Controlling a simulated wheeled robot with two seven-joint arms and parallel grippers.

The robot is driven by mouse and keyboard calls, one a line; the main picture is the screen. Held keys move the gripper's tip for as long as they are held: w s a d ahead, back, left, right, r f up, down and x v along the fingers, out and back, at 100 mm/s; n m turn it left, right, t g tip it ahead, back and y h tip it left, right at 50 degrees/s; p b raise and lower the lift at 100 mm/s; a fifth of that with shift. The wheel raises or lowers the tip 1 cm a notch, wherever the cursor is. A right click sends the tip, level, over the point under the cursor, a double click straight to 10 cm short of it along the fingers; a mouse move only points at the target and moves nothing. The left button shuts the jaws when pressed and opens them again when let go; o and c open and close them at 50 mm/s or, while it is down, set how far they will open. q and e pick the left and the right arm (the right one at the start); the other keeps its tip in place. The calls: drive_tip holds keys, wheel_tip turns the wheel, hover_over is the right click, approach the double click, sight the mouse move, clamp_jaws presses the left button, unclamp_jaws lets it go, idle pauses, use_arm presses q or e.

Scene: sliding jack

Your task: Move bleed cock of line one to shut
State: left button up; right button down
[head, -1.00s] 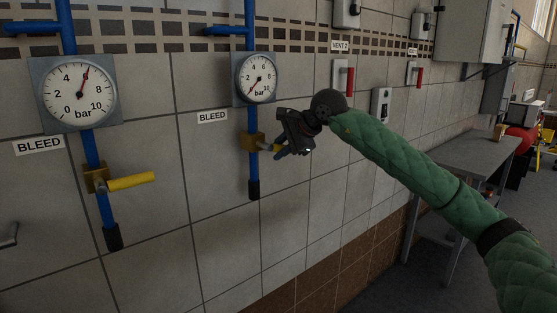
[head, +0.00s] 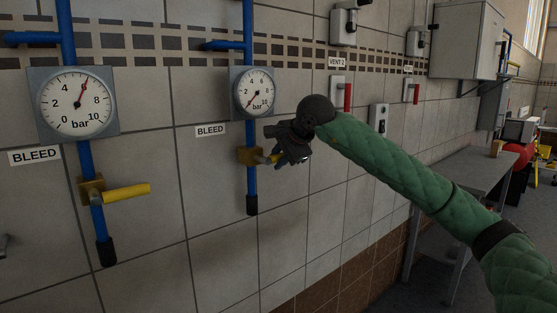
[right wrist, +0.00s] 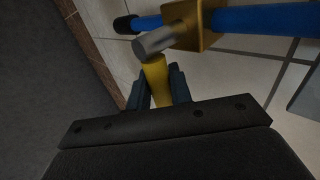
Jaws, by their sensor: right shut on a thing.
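Two bleed cocks show on blue pipes in the head view. The left cock (head: 92,192) has a yellow handle (head: 127,193) pointing right across its pipe, with nothing touching it. The right cock (head: 249,156) is brass, and its yellow handle also points right, mostly hidden by my right gripper (head: 278,160). In the right wrist view, the right gripper (right wrist: 158,90) is shut on this yellow handle (right wrist: 155,78), beside the cock's grey stem (right wrist: 153,42). I cannot read which cock is line one. My left gripper is not in view.
A gauge (head: 76,103) above the left cock reads a little above 6 bar. The gauge (head: 254,93) above the right cock points near 0. Red-handled vents (head: 347,97) are on the wall to the right, with a grey table (head: 470,170) beyond.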

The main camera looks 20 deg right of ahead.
sight(280, 156)
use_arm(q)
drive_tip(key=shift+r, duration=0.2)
use_arm(e)
drive_tip(key=c, duration=1.3)
unclamp_jaws()
drive_tip(key=shift+s+r, duration=0.2)
drive_tip(key=b+v, duration=0.1)
drive_tip(key=v, duration=0.4)
drive_tip(key=shift+s+d+r, duration=0.1)
drive_tip(key=shift+s+r, duration=0.15)
drive_tip(key=shift+r, duration=0.05)
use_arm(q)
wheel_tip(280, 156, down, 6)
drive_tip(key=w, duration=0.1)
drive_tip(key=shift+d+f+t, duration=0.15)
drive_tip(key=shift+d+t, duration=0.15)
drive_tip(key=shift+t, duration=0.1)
use_arm(e)
drive_tip(key=shift+s+d+r, duration=0.2)
drive_tip(key=shift+s+r, duration=0.25)
drive_tip(key=shift+r, duration=0.05)
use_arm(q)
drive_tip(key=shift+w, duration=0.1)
